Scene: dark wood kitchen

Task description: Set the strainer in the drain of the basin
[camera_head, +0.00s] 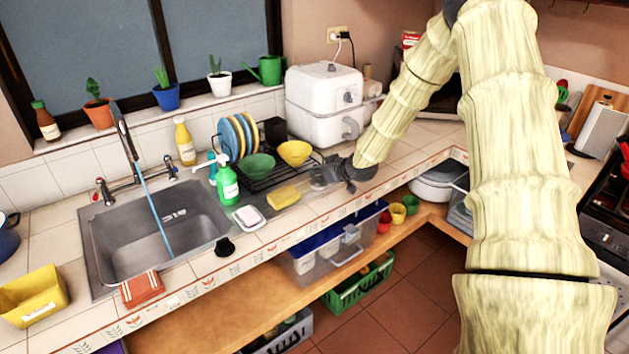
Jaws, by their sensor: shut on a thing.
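My gripper (335,174) is at the right of the drying rack, low over the tiled counter. It is shut on a small grey metallic thing, which looks like the strainer (319,182); the fingers partly hide it and its shape is hard to make out. The steel basin (118,246) is to the left, well apart from my gripper. A thin blue stream of water (158,222) falls from the faucet (125,133) into it. Slots show on the basin's back wall; I cannot make out the drain opening.
Between my gripper and the basin are a yellow sponge (284,197), a soap dish (249,217), a green bottle (227,181) and a small black object (225,247). The dish rack (262,180) holds plates and bowls. An orange cloth (141,289) hangs at the basin's front edge.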

